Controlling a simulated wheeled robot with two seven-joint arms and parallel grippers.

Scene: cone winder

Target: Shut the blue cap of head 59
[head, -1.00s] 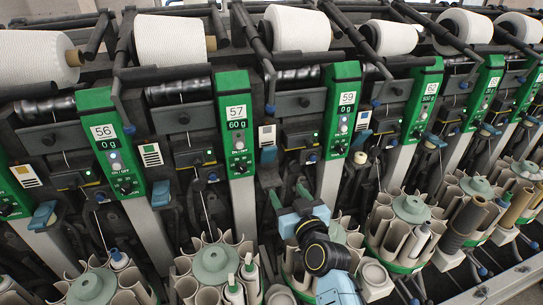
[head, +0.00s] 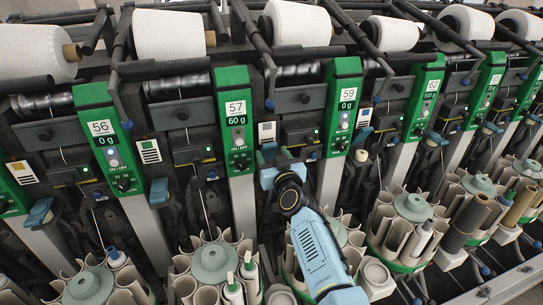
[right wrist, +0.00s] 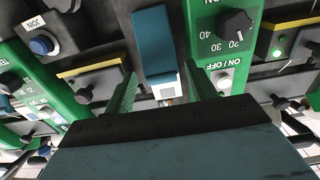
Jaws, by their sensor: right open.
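A blue cap (head: 268,153) sits between the green panel marked 57 (head: 236,120) and the green panel marked 59 (head: 343,105). In the right wrist view the blue cap (right wrist: 154,42) stands out between my two fingers, with a white part below it. My right gripper (right wrist: 160,75) is open, one finger on each side of the cap's lower end; I cannot tell whether either finger touches it. In the head view my right gripper (head: 274,166) is partly hidden by its own wrist. My left gripper is not in view.
Similar blue caps (head: 159,192) repeat along the row of heads. Green panels with knobs flank the gripper closely. White yarn cones (head: 297,24) sit above; round tube magazines (head: 213,264) stand below.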

